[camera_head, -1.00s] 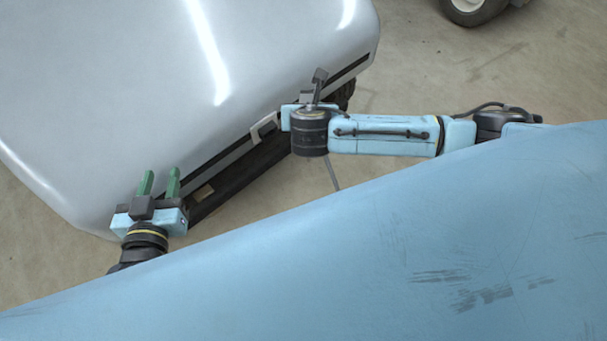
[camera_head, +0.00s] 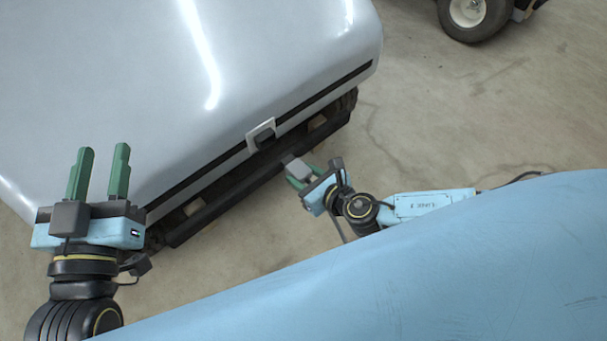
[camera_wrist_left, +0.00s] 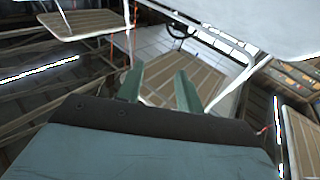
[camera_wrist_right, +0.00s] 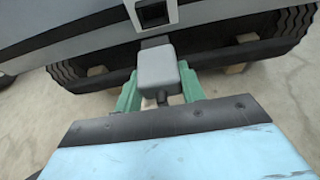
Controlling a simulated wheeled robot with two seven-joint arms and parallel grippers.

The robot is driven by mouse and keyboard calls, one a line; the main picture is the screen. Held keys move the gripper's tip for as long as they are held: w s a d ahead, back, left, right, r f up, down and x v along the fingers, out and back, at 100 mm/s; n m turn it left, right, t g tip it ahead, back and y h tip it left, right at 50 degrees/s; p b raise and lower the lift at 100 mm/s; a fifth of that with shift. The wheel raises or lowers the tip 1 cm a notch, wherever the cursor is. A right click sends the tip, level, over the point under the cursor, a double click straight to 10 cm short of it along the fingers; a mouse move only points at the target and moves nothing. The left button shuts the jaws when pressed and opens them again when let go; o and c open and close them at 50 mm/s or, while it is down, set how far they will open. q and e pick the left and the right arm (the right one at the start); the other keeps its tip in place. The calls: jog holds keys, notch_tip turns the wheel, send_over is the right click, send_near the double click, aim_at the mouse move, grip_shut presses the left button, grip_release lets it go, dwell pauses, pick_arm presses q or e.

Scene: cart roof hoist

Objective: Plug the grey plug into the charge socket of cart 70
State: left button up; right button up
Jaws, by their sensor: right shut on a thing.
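The grey plug (camera_head: 298,169) is a small block held in my right gripper (camera_head: 301,177), which is shut on it. In the right wrist view the plug (camera_wrist_right: 158,74) sits between the green fingers, its narrower front end pointing at the cart. The charge socket (camera_head: 262,134) is a dark opening in a light grey frame on the cart's edge. In the right wrist view the socket (camera_wrist_right: 155,14) is just beyond the plug, with the two apart. The cart (camera_head: 120,90) has a silver-white body; no number is readable. My left gripper (camera_head: 103,152) is open and empty.
A black bumper (camera_head: 255,180) runs below the cart's edge, close to my right gripper. Another vehicle's wheel (camera_head: 470,12) stands at the top right. Bare concrete floor (camera_head: 450,110) lies to the right. The left wrist view shows slatted wooden panels (camera_wrist_left: 190,80) and bright strip lights.

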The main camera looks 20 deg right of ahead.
aim_at(295, 166)
pick_arm(q)
jog(key=shift+f, duration=0.15)
pick_arm(e)
jog(key=shift+s+r+p, duration=0.1)
jog(key=shift+r+p, duration=0.05)
jog(key=shift+p, duration=0.15)
jog(key=shift+w, duration=0.2)
jog(key=shift+w+a, duration=0.25)
jog(key=shift+w, duration=0.4)
jog(key=shift+w+a, duration=0.25)
jog(key=shift+w, duration=0.35)
pick_arm(q)
jog(key=shift+a+f+g+y, duration=0.2)
jog(key=shift+f+g, duration=0.25)
jog(key=shift+f, duration=0.2)
jog(key=shift+a+f+g+y, duration=0.1)
jog(key=shift+f+g+y, duration=0.1)
jog(key=shift+f+g, duration=0.4)
jog(key=shift+a+f+g+y, duration=0.2)
jog(key=shift+f+g, duration=0.15)
jog(key=shift+f, duration=0.4)
pick_arm(e)
jog(key=shift+w+a, duration=0.25)
jog(key=shift+w, duration=0.4)
jog(key=shift+w+a, duration=0.2)
jog(key=shift+w, duration=0.45)
pick_arm(q)
jog(key=shift+r+p, duration=0.45)
jog(key=shift+p, duration=0.25)
